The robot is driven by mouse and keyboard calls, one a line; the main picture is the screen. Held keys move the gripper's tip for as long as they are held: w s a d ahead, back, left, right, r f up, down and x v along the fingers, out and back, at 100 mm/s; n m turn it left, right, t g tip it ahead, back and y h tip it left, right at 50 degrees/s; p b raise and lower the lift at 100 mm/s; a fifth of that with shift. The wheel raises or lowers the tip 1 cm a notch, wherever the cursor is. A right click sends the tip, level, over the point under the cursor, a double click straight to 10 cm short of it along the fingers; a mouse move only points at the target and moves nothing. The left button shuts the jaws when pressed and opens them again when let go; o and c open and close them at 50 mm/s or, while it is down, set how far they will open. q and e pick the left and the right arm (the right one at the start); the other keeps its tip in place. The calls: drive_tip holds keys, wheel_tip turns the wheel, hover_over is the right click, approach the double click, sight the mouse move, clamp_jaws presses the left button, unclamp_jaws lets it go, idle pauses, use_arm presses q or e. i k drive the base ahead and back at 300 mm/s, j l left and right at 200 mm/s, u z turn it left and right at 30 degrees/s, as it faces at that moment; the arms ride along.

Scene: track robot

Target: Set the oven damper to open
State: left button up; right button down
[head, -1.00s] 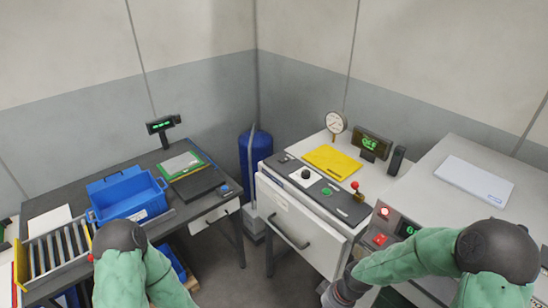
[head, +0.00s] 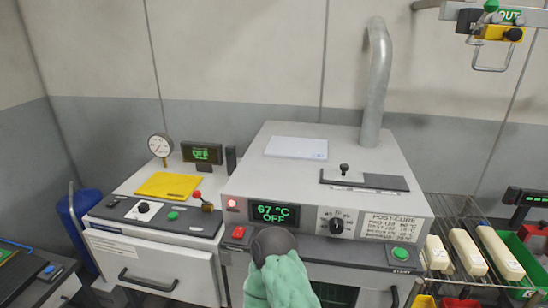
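The oven (head: 235,185) is a light grey box at the centre of the head view, with its display (head: 275,213) reading 67 °C OFF. On its flat top is a dark plate with a pale label strip (head: 350,188) and a small black knob (head: 345,168) standing on a short stem towards the plate's left part. This looks like the damper control; its label is too small to read. A grey exhaust pipe (head: 376,90) rises behind it. One of my green arms reaches up at the bottom centre, in front of the oven.
A white sheet (head: 296,148) lies on the oven top, left of the knob. The front panel has a dial (head: 336,225), a green button (head: 401,253) and a red switch (head: 238,232). A gauge (head: 160,146) and yellow folder (head: 168,185) are left. A wire rack (head: 452,208) is right.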

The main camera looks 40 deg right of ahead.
sight(344, 174)
drive_tip(key=j+z, duration=0.1)
drive_tip(key=z, duration=2.05)
